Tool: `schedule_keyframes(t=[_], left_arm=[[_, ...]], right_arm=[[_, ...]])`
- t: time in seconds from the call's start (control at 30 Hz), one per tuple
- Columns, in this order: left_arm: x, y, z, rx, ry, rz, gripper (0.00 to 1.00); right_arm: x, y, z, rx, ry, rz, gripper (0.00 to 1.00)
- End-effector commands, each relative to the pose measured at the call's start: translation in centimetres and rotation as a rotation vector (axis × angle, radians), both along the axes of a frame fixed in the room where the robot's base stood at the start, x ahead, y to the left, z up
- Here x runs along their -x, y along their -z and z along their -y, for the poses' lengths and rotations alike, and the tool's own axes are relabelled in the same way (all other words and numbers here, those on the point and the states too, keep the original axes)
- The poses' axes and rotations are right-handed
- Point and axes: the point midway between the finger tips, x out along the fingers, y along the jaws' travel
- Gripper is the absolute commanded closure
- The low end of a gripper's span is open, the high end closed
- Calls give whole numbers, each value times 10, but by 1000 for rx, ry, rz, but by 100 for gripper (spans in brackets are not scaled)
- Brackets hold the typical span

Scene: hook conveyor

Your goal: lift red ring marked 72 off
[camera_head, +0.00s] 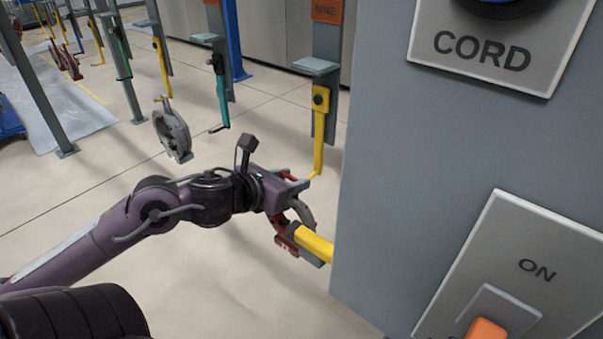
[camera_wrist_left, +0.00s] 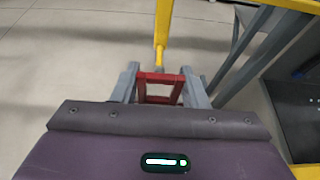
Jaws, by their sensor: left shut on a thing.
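My left gripper (camera_head: 297,190) is shut on a red ring (camera_head: 285,241); part of the ring hangs below the fingers beside a grey curved piece. In the left wrist view the red part of the ring (camera_wrist_left: 160,87) sits between the two grey fingers (camera_wrist_left: 160,80). No number can be read on it. A yellow hook (camera_head: 319,145) hangs from a grey post, and its lower end is close to the gripper. I cannot tell whether the ring is still around the hook. My right gripper is not in view.
A grey control cabinet (camera_head: 385,190) with CORD and ON plates stands close at the right. A yellow bar (camera_head: 314,245) shows at its edge, near the ring. A grey ring-shaped part (camera_head: 172,133) hangs from another yellow hook. The floor at lower left is mostly clear.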

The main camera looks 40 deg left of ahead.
Motion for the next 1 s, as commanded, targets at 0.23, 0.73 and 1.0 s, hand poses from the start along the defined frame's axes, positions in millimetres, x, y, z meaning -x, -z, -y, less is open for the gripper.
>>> schedule_keyframes(t=[0.23, 0.73, 1.0], left_arm=[[30, -6, -4, 6, -5, 0, 100], [85, -6, -7, 1, -6, 1, 100], [105, -2, -8, -2, -1, 3, 100]], right_arm=[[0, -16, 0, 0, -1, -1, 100], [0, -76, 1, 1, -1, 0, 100], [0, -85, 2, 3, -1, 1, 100]])
